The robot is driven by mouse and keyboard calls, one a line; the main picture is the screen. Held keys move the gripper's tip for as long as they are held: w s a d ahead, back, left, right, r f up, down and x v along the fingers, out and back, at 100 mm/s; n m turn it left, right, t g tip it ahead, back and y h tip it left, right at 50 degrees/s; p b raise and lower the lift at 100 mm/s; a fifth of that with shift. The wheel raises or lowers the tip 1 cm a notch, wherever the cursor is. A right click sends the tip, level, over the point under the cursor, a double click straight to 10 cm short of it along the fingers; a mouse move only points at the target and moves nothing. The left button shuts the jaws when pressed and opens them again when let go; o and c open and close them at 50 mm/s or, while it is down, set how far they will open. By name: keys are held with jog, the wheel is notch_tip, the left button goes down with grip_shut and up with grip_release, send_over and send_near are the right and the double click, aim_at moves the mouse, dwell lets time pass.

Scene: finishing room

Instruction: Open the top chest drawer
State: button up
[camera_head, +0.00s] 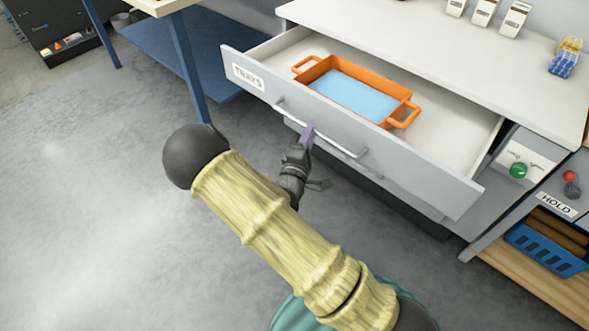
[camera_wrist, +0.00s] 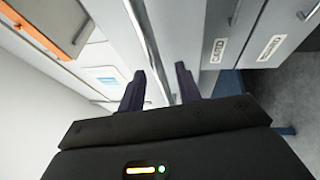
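The top chest drawer (camera_head: 250,90), with a grey front labelled TRAYS, is pulled well out; its white inside shows. Its long bar handle (camera_head: 345,148) runs along the front. My gripper (camera_head: 307,136) is in front of the drawer, close to the left part of the handle. In the wrist view, my gripper's two dark fingers (camera_wrist: 160,85) stand apart, with a pale bar or edge running between them. I cannot tell whether either finger touches the handle.
An orange tray (camera_head: 404,97) with a blue inside lies in the drawer. At right are a green button (camera_head: 518,170) and a blue basket (camera_head: 545,250) on a shelf.

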jog(key=p+v, duration=0.1)
jog(key=v, duration=1.4)
jog(key=w+d+f+m+g+y, duration=0.3)
jog(key=w+f+m+g, duration=0.15)
jog(key=m+g, duration=0.4)
jog(key=s+d+r+m+g+y, duration=0.4)
jog(key=s+d+r+m+g, duration=0.25)
jog(key=s+d+r, duration=0.65)
notch_tip(320, 180, up, 31)
jog(key=a+g+p, duration=0.1)
jog(key=a+p, duration=0.1)
jog(key=p, duration=2.9)
jog(key=shift+w+r+n, duration=0.15)
jog(key=shift+w+n, duration=0.15)
jog(key=shift+w, duration=0.05)
